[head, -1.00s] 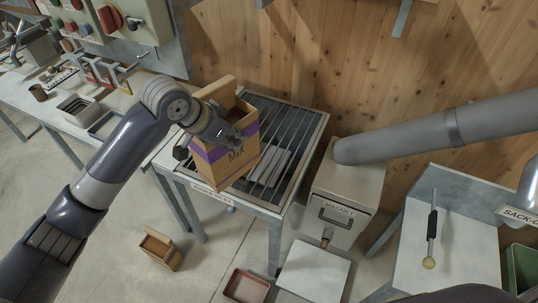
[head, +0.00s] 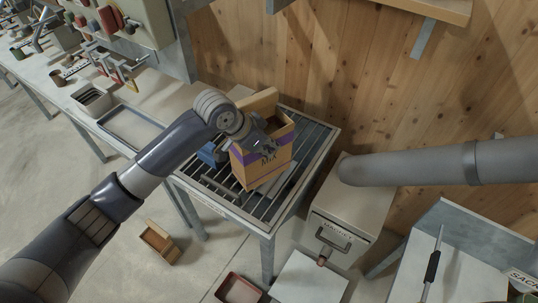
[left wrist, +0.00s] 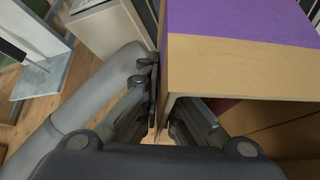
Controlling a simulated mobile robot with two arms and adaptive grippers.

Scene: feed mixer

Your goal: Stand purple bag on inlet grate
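The purple bag (head: 262,165) is a tan, box-like open bag with a purple band and the word MIX. It is roughly upright over the inlet grate (head: 308,160), a barred steel top on legs. I cannot tell whether its base touches the bars. My left gripper (head: 262,143) is at the bag's upper edge. In the left wrist view, the fingers (left wrist: 160,125) close on one wall of the bag (left wrist: 235,52), one finger on each side. The bag hides part of the grate. My right gripper is not in view.
A grey plate (head: 278,186) lies on the grate beside the bag, and a blue object (head: 209,153) is behind it at left. The magnet box (head: 345,215) and a thick grey pipe (head: 420,166) stand to the right. A wooden box (head: 158,242) is on the floor.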

